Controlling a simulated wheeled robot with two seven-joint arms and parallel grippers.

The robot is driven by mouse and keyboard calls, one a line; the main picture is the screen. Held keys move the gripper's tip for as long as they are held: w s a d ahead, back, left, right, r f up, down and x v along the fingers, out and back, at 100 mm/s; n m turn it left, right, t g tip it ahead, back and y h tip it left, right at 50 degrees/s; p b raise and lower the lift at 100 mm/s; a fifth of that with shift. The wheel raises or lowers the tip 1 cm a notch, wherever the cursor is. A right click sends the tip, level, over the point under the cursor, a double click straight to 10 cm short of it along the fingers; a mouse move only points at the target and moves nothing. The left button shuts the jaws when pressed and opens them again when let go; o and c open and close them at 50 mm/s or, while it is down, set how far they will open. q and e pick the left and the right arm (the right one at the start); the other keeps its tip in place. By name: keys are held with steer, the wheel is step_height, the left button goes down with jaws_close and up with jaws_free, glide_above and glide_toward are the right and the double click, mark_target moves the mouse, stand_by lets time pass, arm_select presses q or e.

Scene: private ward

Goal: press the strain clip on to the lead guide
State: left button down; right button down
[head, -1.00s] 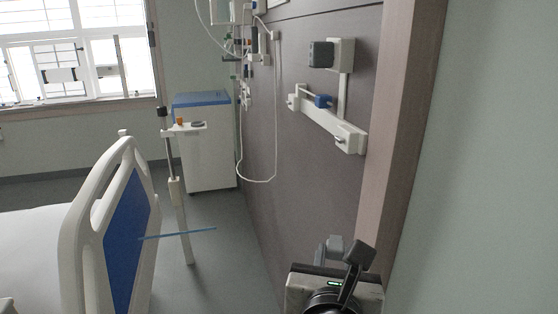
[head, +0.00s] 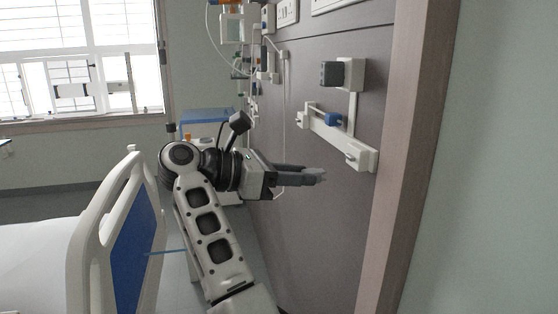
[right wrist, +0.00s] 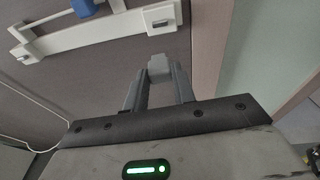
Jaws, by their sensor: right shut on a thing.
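My right gripper (head: 318,175) is out in front of the dark wall panel, below the white wall bracket (head: 338,139). In the right wrist view its two fingers (right wrist: 158,75) are close together, shut on a small grey piece (right wrist: 158,66) at the tips. I cannot tell for sure whether this piece is the strain clip. A blue block (head: 333,119) sits on a thin rod along the bracket, and also shows in the right wrist view (right wrist: 86,8). The gripper is apart from both. My left gripper is not in view.
A dark grey block (head: 331,73) on a white mount is above the bracket. A wooden post (head: 395,170) stands to its right. The bed's end board (head: 133,240) is at the left. Cables and devices (head: 262,50) hang on the wall farther back.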

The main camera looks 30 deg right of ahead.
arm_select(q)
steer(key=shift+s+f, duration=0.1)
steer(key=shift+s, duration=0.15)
arm_select(e)
steer(key=shift+m+g, duration=0.5)
steer(key=shift+g, duration=0.2)
steer(key=a+r, duration=0.2)
steer(key=r, duration=0.1)
steer(key=shift+w+a, duration=0.25)
steer(key=shift+a, duration=0.15)
steer(key=x, duration=0.3)
steer(key=r+x, duration=0.1)
steer(key=x, duration=0.1)
steer(key=shift+d+p, duration=0.1)
steer(key=shift+p, duration=0.3)
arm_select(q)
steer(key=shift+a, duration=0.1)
arm_select(e)
steer(key=shift+d, duration=0.1)
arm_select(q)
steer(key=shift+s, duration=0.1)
